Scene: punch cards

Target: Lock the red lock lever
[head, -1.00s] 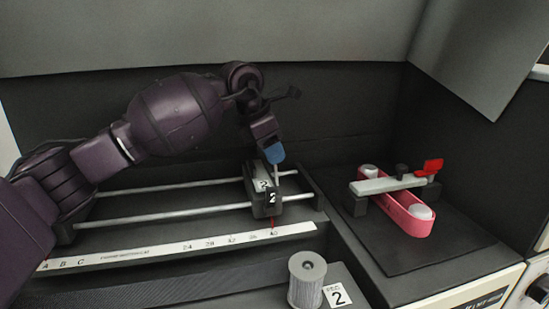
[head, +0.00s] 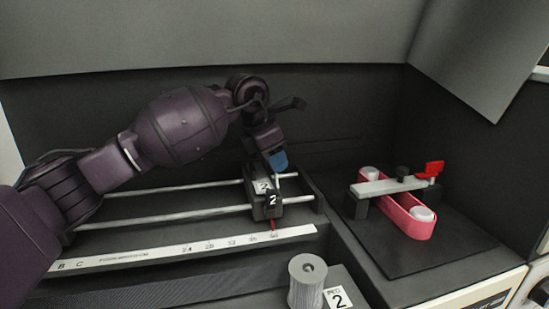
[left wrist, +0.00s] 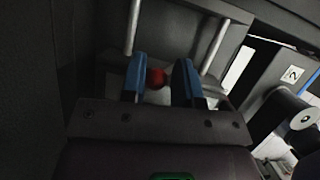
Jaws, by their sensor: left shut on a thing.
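My left gripper (head: 279,162) is at the dark carriage (head: 264,202) marked 2, which sits on two metal rails at their right end. In the left wrist view its two blue fingers (left wrist: 160,85) are around a small round red knob (left wrist: 156,77), and the gripper is shut on it. The knob is hidden behind the fingers in the head view, and the part it sits on is mostly hidden. Another red lever-like handle (head: 431,170) stands on the right-hand unit, away from the gripper. My right gripper is not in view.
A white number scale (head: 180,249) runs in front of the rails. A grey ribbed cylinder (head: 307,281) stands in front, beside a label 2. At right, a pink loop (head: 408,220) lies under a light bar on a dark pad. A dark wall rises close behind.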

